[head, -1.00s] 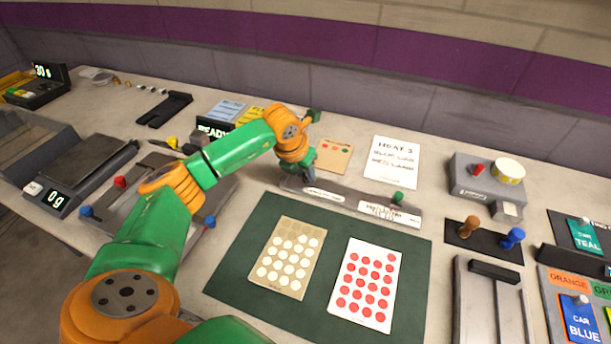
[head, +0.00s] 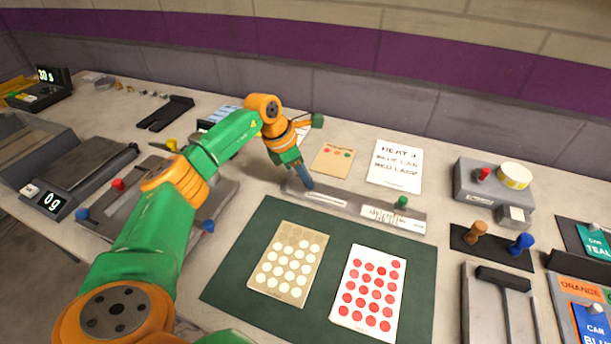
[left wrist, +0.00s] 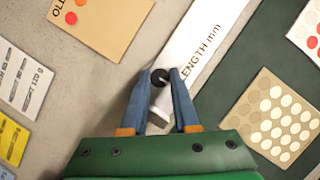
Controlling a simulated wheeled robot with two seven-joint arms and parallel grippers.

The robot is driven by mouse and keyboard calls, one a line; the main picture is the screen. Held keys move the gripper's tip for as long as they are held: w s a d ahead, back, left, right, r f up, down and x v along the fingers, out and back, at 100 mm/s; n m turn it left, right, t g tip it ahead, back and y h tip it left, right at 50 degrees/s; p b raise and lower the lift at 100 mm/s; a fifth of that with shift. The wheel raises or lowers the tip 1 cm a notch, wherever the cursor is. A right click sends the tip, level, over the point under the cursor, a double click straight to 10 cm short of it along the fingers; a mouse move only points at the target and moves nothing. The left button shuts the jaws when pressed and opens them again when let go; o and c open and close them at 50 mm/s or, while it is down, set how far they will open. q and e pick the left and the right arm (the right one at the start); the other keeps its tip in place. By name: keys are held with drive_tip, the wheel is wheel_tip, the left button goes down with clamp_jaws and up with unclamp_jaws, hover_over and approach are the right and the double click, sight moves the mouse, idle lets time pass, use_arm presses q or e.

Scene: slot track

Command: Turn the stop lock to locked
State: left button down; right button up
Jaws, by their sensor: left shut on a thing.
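A long grey gauge bar (head: 345,203) lies behind the green mat, with a green knob (head: 402,202) near its right end. In the left wrist view its white strip (left wrist: 203,38) reads LENGTH mm. My left gripper (head: 305,183) reaches down at the bar's left end. In the left wrist view its blue fingers (left wrist: 161,78) are shut on a small black knob (left wrist: 160,74). I take this knob for the stop lock, but no lock marking is readable. The fingers hide the knob in the head view. My right gripper is not in view.
A green mat (head: 225,290) with a white-dotted card (head: 302,233) and a red-dotted card (head: 344,315) lies in front. A small card (head: 333,171) and a HEAT 3 sheet (head: 396,181) lie behind the bar. A grey box (head: 470,190) stands right.

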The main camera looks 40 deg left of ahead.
use_arm(q)
drive_tip(key=shift+m, duration=0.3)
idle(0.4)
drive_tip(key=c, duration=0.7)
unclamp_jaws()
drive_tip(key=shift+r, duration=0.1)
drive_tip(key=b+v, duration=0.1)
drive_tip(key=v, duration=0.6)
drive_tip(key=shift+a, duration=0.1)
drive_tip(key=shift+s, duration=0.1)
